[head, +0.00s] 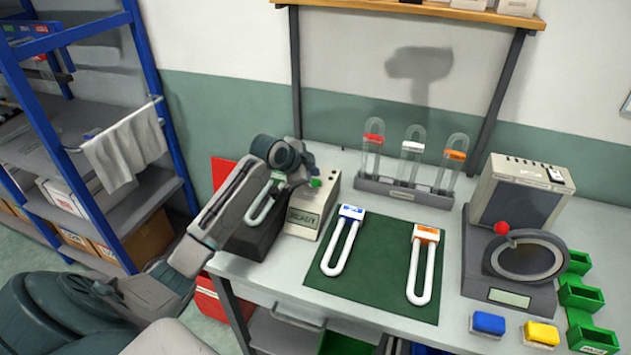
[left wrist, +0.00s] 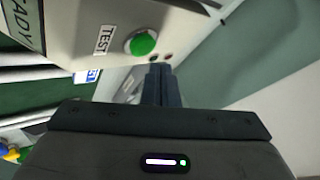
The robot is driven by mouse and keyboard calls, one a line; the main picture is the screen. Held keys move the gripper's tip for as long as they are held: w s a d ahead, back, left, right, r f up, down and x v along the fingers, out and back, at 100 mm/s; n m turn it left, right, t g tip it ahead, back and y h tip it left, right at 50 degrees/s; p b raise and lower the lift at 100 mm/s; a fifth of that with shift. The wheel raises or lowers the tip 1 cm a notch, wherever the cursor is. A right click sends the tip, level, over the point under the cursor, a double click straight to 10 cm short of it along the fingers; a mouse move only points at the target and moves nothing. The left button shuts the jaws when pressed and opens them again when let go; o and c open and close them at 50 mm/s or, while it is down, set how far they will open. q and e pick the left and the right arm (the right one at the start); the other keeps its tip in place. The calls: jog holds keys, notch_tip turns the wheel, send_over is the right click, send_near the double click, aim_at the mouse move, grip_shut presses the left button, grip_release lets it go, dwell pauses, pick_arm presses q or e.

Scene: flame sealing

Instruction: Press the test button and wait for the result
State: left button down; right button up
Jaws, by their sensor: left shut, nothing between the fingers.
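The tester (head: 327,205) is a beige box near the table's left side. Its green test button (head: 315,183) is on top and also shows in the left wrist view (left wrist: 140,43) beside a TEST label (left wrist: 104,40). Its display reads READY (head: 302,220). My left gripper (head: 306,176) is shut and empty, close by the button. In the left wrist view its fingertips (left wrist: 160,72) lie just below and right of the button, seemingly apart from it. A white U-shaped tube (head: 266,208) sits at the black block (head: 250,238) beside the tester, partly hidden by my arm. My right gripper is out of view.
A green mat (head: 380,275) holds U-shaped tubes with blue (head: 340,240) and orange (head: 420,262) caps. Behind it stands a rack (head: 402,190) of capped glass tubes. A machine with a ring (head: 525,258) stands at the right. A blue shelf (head: 165,125) stands left.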

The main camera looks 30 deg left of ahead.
pick_arm(q)
jog(key=shift+f, duration=0.1)
jog(key=shift+f, duration=0.35)
dwell(0.3)
jog(key=shift+f, duration=0.55)
dwell(0.5)
jog(key=shift+r, duration=0.1)
jog(key=shift+r+p, duration=0.7)
jog(key=shift+r, duration=0.15)
jog(key=shift+r, duration=0.15)
